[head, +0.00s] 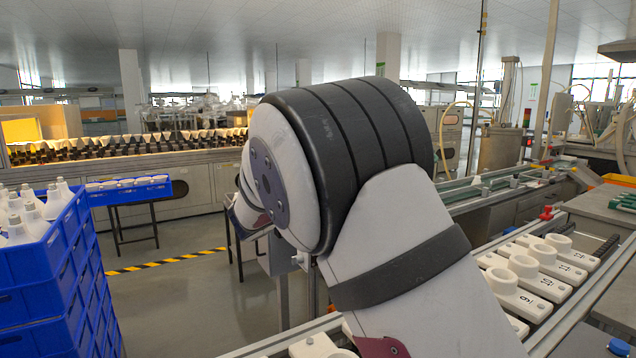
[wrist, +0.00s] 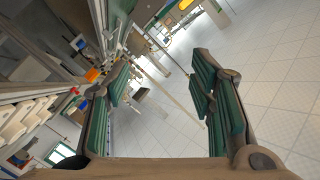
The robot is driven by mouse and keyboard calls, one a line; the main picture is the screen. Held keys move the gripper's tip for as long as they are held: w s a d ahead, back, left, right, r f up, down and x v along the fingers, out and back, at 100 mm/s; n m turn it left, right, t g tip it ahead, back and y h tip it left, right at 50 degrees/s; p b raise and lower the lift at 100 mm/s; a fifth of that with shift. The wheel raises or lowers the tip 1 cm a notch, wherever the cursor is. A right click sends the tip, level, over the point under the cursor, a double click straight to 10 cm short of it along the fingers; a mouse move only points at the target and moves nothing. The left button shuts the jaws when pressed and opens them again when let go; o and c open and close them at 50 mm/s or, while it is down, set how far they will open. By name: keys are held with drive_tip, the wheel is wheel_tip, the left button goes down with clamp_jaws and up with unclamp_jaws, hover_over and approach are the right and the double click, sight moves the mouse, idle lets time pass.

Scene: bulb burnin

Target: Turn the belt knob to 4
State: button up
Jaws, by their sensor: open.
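I cannot make out the belt knob or its numbers in either view. In the head view, my arm fills the middle and hides much of what lies behind it, including my gripper. A small grey box (head: 276,258) on a post shows partly behind the arm; no knob can be told on it. In the wrist view, my gripper (wrist: 160,78) has its two green-padded fingers wide apart with nothing between them. Beyond them are pale floor tiles and, to the left, the production line, tilted in the picture.
A line of numbered white holders (head: 541,283) runs at the right, with a red knob-like part (head: 546,213) at its far end. A blue tray (head: 158,189) sits on a stand. Floor (head: 180,300) between is clear.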

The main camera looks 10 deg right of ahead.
drive_tip(key=shift+t, duration=0.3)
drive_tip(key=shift+s+d+r, duration=0.15)
drive_tip(key=shift+r, duration=0.55)
drive_tip(key=shift+s+d+r, duration=0.1)
drive_tip(key=shift+d+r, duration=0.1)
drive_tip(key=shift+r, duration=0.45)
drive_tip(key=shift+s+d+r, duration=0.15)
drive_tip(key=shift+r, duration=0.55)
